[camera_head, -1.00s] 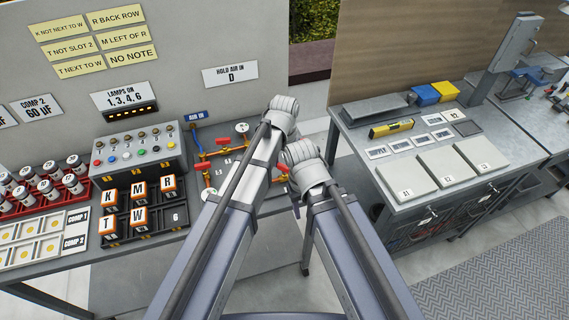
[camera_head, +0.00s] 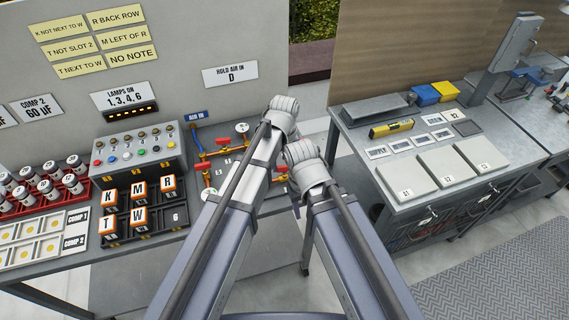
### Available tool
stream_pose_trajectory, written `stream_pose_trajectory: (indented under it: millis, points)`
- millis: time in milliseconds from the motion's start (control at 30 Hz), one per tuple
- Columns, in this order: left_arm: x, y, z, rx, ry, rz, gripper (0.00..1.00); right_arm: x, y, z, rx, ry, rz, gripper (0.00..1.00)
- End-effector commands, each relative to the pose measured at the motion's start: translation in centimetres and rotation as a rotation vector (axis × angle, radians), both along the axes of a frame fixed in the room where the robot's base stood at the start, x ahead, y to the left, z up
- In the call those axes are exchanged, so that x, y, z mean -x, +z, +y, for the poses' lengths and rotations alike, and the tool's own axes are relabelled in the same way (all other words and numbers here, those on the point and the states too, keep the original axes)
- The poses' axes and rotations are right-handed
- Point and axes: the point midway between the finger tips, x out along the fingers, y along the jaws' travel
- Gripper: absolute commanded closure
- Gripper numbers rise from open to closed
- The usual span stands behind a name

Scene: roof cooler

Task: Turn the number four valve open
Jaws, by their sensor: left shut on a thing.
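My left gripper (camera_head: 279,171) is mostly hidden behind my arm links, at the right side of the manifold. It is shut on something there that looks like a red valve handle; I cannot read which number. My right gripper is hidden behind its arm.
A switch box (camera_head: 138,153) and a black rack with lettered blocks (camera_head: 140,222) stand left of the manifold. The right bench (camera_head: 350,148) holds grey lidded boxes and a yellow level. Floor shows between the benches.

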Motion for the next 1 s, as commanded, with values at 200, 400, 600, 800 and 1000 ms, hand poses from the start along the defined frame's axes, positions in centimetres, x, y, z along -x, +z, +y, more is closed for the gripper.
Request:
stream_pose_trajectory:
  millis: [200,400,600,800,1000]
  points:
    - [0.02,-0.01,0.01,0.000,0.030,0.000,0.91,0.00,-0.01,0.00,0.000,0.000,0.000,0.50]
    - [0.02,-0.01,0.00,0.000,0.033,0.001,0.91,0.00,-0.01,0.00,0.000,0.000,0.000,0.50]
    - [0.03,-0.01,0.00,0.000,0.032,0.001,0.91,0.00,-0.01,0.00,0.000,0.000,0.000,0.50]
    - [0.02,-0.01,0.00,0.000,0.032,0.000,0.13,0.00,-0.01,0.00,0.000,0.000,0.000,0.50]
    - [0.01,0.00,0.00,0.000,0.032,0.000,0.05,0.00,0.00,0.00,0.000,0.000,0.000,0.50]
